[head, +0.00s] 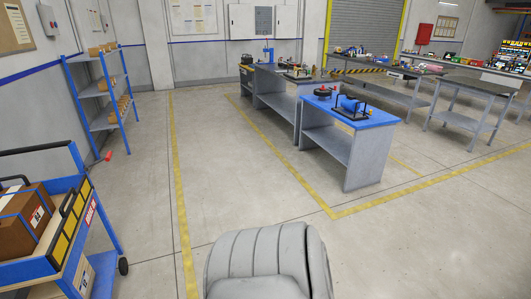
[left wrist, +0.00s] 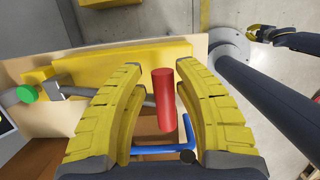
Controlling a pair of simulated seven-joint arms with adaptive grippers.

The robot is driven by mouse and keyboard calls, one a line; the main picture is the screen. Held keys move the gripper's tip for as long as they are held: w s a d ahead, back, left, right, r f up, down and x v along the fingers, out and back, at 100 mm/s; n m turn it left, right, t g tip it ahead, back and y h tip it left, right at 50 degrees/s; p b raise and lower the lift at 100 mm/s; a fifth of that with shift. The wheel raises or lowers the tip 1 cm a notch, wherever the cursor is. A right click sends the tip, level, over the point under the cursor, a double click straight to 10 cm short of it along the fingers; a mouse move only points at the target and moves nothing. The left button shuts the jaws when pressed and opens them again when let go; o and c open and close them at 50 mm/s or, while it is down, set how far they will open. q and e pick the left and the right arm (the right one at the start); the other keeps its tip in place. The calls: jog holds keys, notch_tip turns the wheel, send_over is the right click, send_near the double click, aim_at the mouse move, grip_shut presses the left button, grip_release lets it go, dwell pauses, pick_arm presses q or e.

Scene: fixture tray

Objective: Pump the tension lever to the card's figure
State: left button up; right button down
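In the left wrist view my left gripper (left wrist: 160,66) is open, with its yellow fingers on either side of an upright-looking red cylindrical grip (left wrist: 165,100). Gaps show between the grip and both fingers; whether the grip lies between them or below them I cannot tell. It may be the tension lever's handle; its base is hidden. A light wooden fixture tray (left wrist: 200,48) lies beneath. My right gripper (left wrist: 264,32) is at the upper right, apart from the tray, too small to judge. No readable card shows. The head view shows neither gripper.
In the left wrist view, a blue bent rod (left wrist: 165,151), a green knob (left wrist: 27,93) and a yellow block (left wrist: 110,62) lie near the fingers. In the head view, a blue cart (head: 100,262) stands left, a blue-topped bench (head: 375,118) right, with open floor between.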

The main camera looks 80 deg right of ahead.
pick_arm(q)
jog(key=shift+s, duration=0.1)
jog(key=c, duration=0.3)
jog(key=shift+c, duration=0.2)
jog(key=shift+o, duration=0.4)
jog(key=shift+s+f, duration=0.15)
jog(key=shift+f, duration=1.6)
jog(key=shift+s+f, duration=0.1)
jog(key=shift+f, duration=1.6)
jog(key=shift+w+a+r, duration=0.1)
jog(key=shift+w+r, duration=0.1)
jog(key=shift+r, duration=1.25)
jog(key=shift+w+a+r, duration=0.1)
jog(key=shift+w+r, duration=0.05)
jog(key=shift+r, duration=1.65)
jog(key=shift+s, duration=0.1)
